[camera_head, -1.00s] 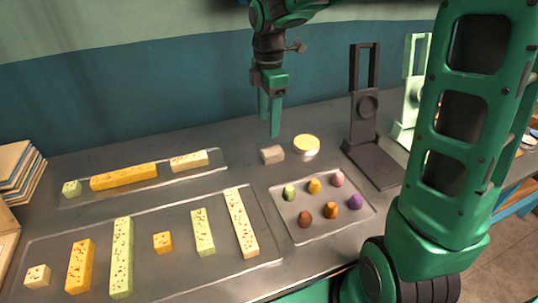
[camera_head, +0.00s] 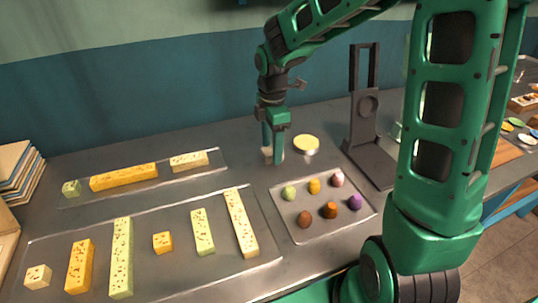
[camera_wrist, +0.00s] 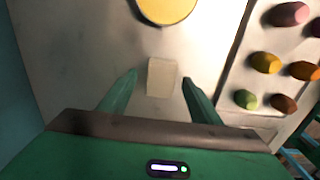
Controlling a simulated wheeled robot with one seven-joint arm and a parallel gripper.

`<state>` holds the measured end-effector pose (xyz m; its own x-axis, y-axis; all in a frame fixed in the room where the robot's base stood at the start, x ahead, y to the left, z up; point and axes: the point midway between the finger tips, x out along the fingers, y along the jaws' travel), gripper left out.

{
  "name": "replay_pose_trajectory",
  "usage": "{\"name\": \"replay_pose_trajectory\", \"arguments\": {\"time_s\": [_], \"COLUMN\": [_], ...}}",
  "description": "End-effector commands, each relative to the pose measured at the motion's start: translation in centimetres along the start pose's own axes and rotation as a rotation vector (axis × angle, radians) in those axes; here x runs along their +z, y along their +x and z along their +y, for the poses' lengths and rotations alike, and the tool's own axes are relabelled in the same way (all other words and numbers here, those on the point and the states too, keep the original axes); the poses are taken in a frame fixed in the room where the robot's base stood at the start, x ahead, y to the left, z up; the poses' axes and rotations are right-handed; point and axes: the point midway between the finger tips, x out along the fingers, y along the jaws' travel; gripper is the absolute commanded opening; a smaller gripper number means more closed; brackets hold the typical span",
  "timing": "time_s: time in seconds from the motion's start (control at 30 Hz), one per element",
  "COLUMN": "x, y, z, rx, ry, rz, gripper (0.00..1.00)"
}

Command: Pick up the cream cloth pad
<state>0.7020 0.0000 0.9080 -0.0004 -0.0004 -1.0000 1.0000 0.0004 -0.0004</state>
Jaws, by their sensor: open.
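The cream cloth pad (camera_wrist: 162,77) is a small pale block on the grey table. In the wrist view it lies between the two open fingers of my gripper (camera_wrist: 160,88), with a gap on each side. In the head view my green gripper (camera_head: 273,158) is lowered over the pad (camera_head: 266,153), and its fingers hide most of it. My gripper is open, and nothing is held.
A round yellow-topped disc (camera_head: 306,143) sits just right of the pad. A tray (camera_head: 330,229) of small coloured pieces is in front. Trays with speckled bars (camera_head: 122,257) lie to the left. A dark stand (camera_head: 372,163) rises to the right.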

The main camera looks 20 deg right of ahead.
Motion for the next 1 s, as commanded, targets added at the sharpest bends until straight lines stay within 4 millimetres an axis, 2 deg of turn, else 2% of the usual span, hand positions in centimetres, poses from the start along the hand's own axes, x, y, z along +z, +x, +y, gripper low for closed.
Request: {"name": "replay_pose_trajectory", "arguments": {"time_s": [0.1,0.27,0.3,0.73,0.87,1.0], "x": [0.0,0.0,0.0,0.0,0.0,0.0], "y": [0.0,0.0,0.0,-0.7,-2.0,-4.5], "z": [0.0,0.0,0.0,0.0,0.0,0.1], "rx": [0.000,0.000,0.000,0.000,0.002,0.004], "ry": [0.000,0.000,0.000,0.000,0.000,-0.001], "rz": [0.000,0.000,0.000,0.000,0.000,-0.001], "gripper": [0.55,0.17,0.13,0.13,0.13,0.13]}}
